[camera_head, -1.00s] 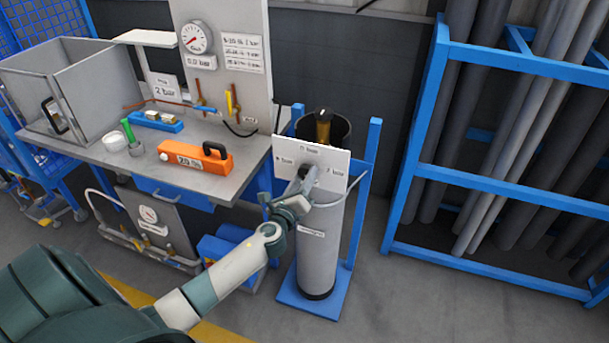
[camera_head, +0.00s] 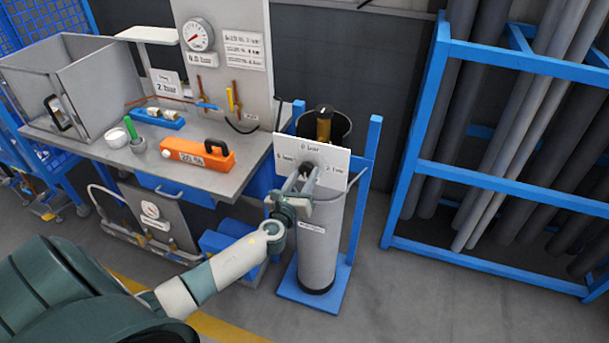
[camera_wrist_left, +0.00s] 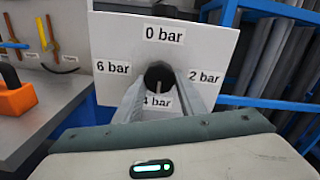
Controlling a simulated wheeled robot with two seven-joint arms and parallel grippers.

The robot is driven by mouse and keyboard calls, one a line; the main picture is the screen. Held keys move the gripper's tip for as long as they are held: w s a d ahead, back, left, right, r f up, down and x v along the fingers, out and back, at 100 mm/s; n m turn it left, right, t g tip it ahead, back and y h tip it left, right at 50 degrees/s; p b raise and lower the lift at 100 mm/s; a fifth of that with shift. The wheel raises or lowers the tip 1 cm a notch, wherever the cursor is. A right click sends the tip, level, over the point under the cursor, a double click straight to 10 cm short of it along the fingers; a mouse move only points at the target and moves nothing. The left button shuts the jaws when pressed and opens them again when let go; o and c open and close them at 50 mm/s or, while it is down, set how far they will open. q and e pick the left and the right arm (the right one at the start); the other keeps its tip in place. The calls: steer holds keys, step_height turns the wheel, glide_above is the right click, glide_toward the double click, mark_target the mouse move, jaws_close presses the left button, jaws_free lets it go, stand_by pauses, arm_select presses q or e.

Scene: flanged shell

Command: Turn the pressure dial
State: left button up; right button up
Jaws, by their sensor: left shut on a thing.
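The pressure dial is a dark round knob (camera_wrist_left: 159,75) on a white plate (camera_wrist_left: 215,45) in the left wrist view. The plate reads 0 bar at the top, 2 bar at right, 4 bar at the bottom and 6 bar at left. A pale mark on the knob points down towards 4 bar. In the head view the plate (camera_head: 333,158) is fixed in front of a grey cylinder (camera_head: 318,258). My left gripper (camera_head: 305,178) is shut on the knob, one finger at each side, partly hiding it. My right gripper is not in view.
A workbench (camera_head: 85,148) at left holds an orange tool (camera_head: 197,153), a green-handled item (camera_head: 132,130) and an open grey box (camera_head: 105,78). A round gauge (camera_head: 198,35) is on the panel behind. A blue pipe rack (camera_head: 500,180) stands at right.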

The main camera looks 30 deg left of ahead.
arm_select(q)
steer(key=o, duration=1)
steer(key=shift+o, duration=0.2)
steer(key=shift+s, duration=0.1)
steer(key=b+v, duration=0.4)
steer(key=v, duration=1.3)
steer(key=shift+s, duration=0.15)
steer(key=shift+f, duration=0.15)
